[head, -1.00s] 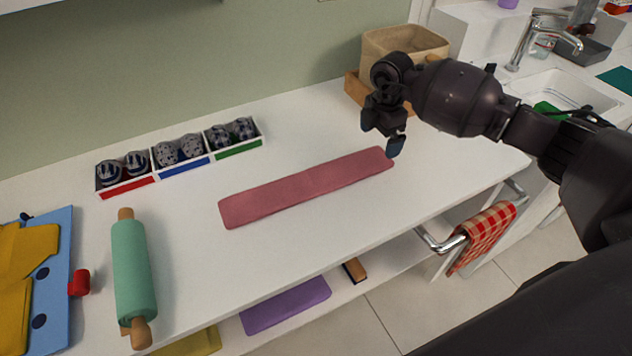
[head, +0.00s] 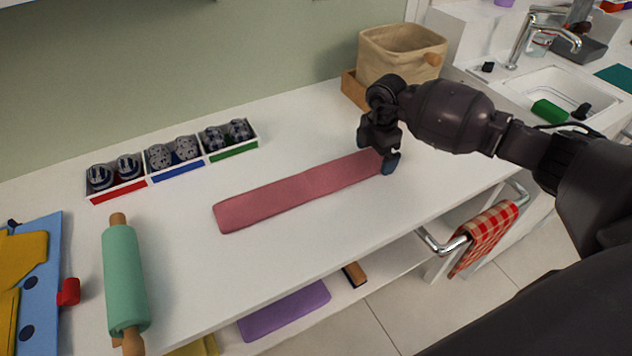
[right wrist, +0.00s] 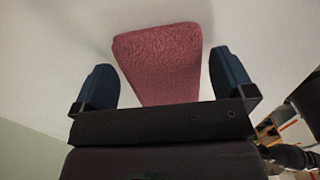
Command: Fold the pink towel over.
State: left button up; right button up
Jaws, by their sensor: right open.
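The pink towel (head: 290,194) lies as a long narrow strip on the white counter, running from the middle toward the right. My right gripper (head: 380,160) is at the towel's right end, low over the counter. In the right wrist view the towel (right wrist: 160,60) shows between the two blue-tipped fingers of my right gripper (right wrist: 164,82), which are spread with a gap on each side of the cloth. The gripper hides part of the towel's right end in the head view. My left gripper is not in view.
A green rolling pin (head: 125,280) lies at the left, near a blue board (head: 40,285). A divided tray (head: 180,170) with patterned balls and a fabric basket (head: 400,52) stand toward the wall. A checkered cloth (head: 485,238) hangs from a front rail. The counter around the towel is clear.

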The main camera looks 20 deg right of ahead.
jog(key=shift+f, duration=0.6)
jog(key=c, duration=0.4)
jog(key=shift+o, duration=0.2)
